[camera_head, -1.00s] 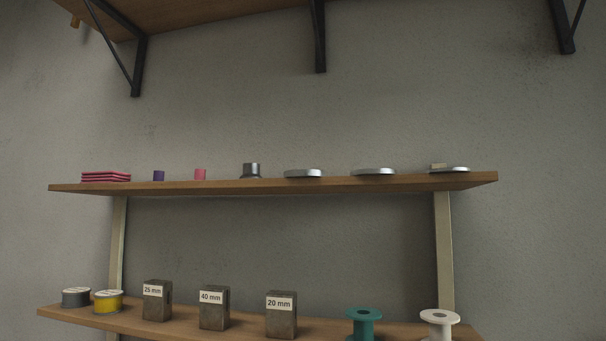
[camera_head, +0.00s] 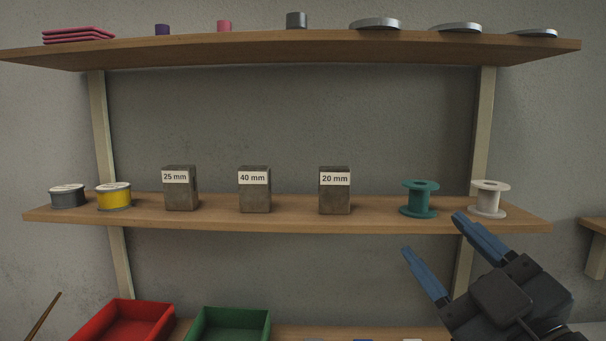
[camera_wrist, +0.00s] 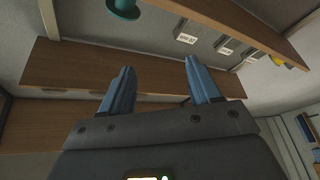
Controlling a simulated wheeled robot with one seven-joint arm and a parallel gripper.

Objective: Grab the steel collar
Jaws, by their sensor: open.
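A dark grey metallic cylinder (camera_head: 297,20), which looks like the steel collar, stands on the top shelf, right of a pink cylinder. Its lower edge is partly cut off by the shelf's front edge. My gripper (camera_head: 431,233) is at the lower right, with two blue fingers spread apart and nothing between them. It is well below and to the right of the collar. In the wrist view the open fingers (camera_wrist: 160,64) point towards the shelves from below, and I cannot make out the collar there.
The top shelf (camera_head: 200,53) also holds pink slabs (camera_head: 78,35), a purple cylinder (camera_head: 162,30), the pink cylinder (camera_head: 224,26) and flat silver discs (camera_head: 375,24). The middle shelf (camera_head: 300,222) holds labelled blocks (camera_head: 335,195) and spools (camera_head: 419,200). Red (camera_head: 128,322) and green bins (camera_head: 232,325) sit below.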

